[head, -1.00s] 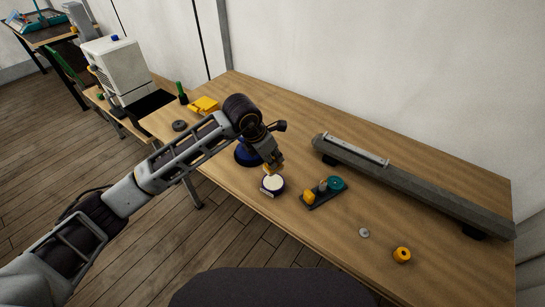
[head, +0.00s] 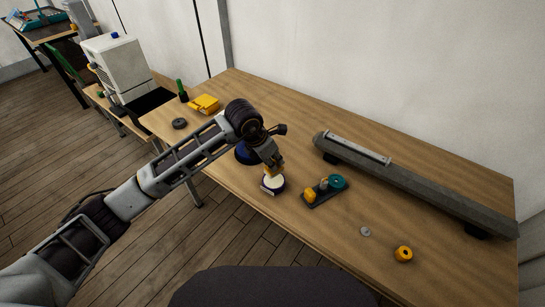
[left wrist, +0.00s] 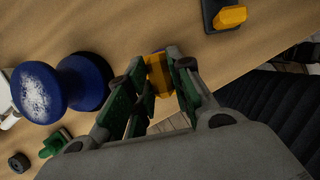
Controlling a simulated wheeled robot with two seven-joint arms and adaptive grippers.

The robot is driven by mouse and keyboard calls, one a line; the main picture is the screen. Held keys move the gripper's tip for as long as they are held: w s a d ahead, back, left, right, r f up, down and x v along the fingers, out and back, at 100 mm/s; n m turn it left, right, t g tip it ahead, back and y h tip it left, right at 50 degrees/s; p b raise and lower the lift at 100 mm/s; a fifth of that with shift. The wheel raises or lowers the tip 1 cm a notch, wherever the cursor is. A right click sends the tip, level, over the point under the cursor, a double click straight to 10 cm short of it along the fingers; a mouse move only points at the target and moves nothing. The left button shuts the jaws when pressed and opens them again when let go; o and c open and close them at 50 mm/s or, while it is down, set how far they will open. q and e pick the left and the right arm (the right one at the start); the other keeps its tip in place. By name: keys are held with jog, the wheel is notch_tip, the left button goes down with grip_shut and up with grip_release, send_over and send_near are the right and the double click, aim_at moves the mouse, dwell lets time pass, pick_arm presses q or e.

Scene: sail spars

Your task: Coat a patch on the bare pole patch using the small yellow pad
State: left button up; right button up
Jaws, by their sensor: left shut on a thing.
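My left gripper (head: 274,166) is shut on the small yellow pad (left wrist: 158,74), which shows between the fingers in the left wrist view. In the head view it is just over a white-topped tin (head: 272,184); I cannot tell whether the pad touches the white. The grey pole (head: 430,193) lies along the back right of the table on dark supports. A lighter strip (head: 358,148) shows on its left part; whether this is the bare patch is unclear. My right gripper is out of view.
A blue spool-shaped thing with a speckled white face (left wrist: 85,85) is beside the gripper. A black tray (head: 318,199) holds a yellow piece and a teal round piece. A grey washer (head: 366,231) and yellow ring (head: 403,254) lie at the front right. A yellow block (head: 205,103) is behind.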

pick_arm(q)
jog(key=shift+f+b, duration=0.55)
jog(key=shift+f, duration=1.25)
jog(key=shift+f+b, duration=0.45)
jog(key=shift+f, duration=0.05)
dwell(0.5)
jog(key=shift+s+f+b, duration=0.15)
jog(key=shift+f+b, duration=0.15)
jog(key=shift+b, duration=0.05)
dwell(2.5)
jog(key=shift+r, duration=0.15)
jog(key=shift+r+p, duration=1.4)
jog(key=shift+r, duration=2.2)
